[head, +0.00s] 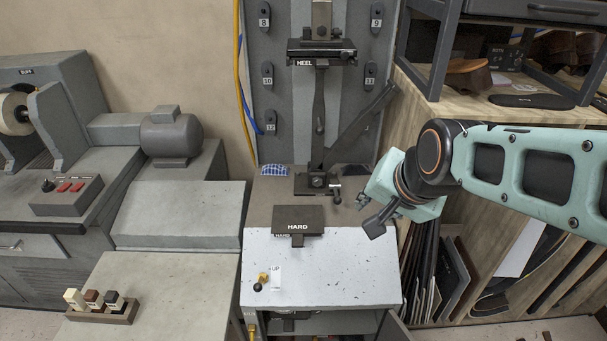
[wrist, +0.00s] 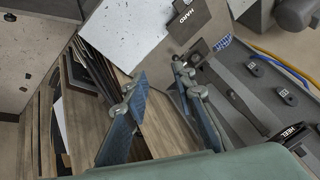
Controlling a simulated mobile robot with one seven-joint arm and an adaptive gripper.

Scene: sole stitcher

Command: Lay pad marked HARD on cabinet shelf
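The dark pad marked HARD (head: 285,216) lies flat at the back of the speckled grey top (head: 340,262) of the middle stand. A small tab with lettering shows at its front edge. The HARD pad also shows at the top of the wrist view (wrist: 190,20). An open cabinet (head: 335,323) is under that top; its shelf is mostly hidden below the picture. My gripper (head: 378,215) is above the right side of the stand, right of the pad and apart from it. In the wrist view my gripper (wrist: 159,73) has its fingers apart with nothing between them.
A post with a dark HEEL block (head: 322,52) rises behind the pad. A yellow-and-black knob (head: 262,281) and an UP label stand on the top's left front. A rack of upright boards (head: 425,280) is to the right. A small block tray (head: 102,311) is at left.

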